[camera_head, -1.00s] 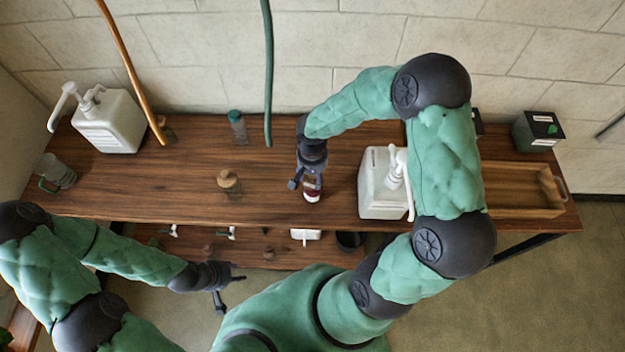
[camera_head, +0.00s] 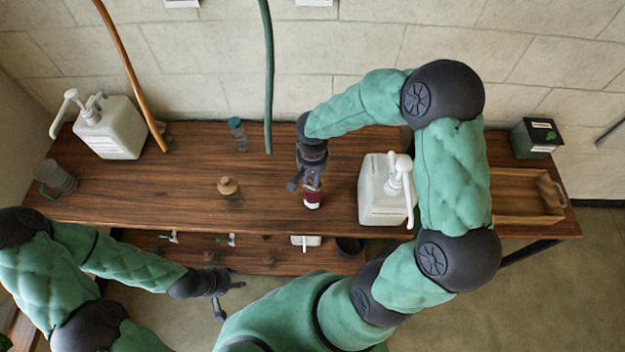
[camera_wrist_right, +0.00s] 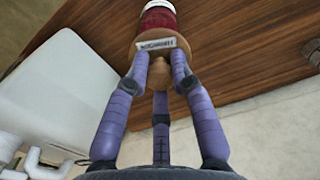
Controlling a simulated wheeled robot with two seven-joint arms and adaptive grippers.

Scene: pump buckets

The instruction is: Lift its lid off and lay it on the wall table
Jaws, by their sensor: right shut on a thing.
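A jar with dark red contents (camera_head: 312,201) stands under my right gripper on the wall table (camera_head: 180,185). The right wrist view shows the red jar (camera_wrist_right: 158,18) beyond its round tan lid (camera_wrist_right: 150,48), which has a small label on it. My right gripper (camera_head: 311,186) points down, and its fingers (camera_wrist_right: 160,75) are shut on the lid's knob. I see no clear gap between lid and jar; I cannot tell whether they are apart. My left gripper (camera_head: 231,298) is open and empty, in front of the table's lower shelf.
A white pump bucket (camera_head: 375,205) stands close right of the jar; another (camera_head: 118,135) stands at the far left. A cork-topped jar (camera_head: 228,187) and a teal-capped bottle (camera_head: 239,137) stand left. A wooden tray (camera_head: 515,210) lies at the right. Bare tabletop lies between these.

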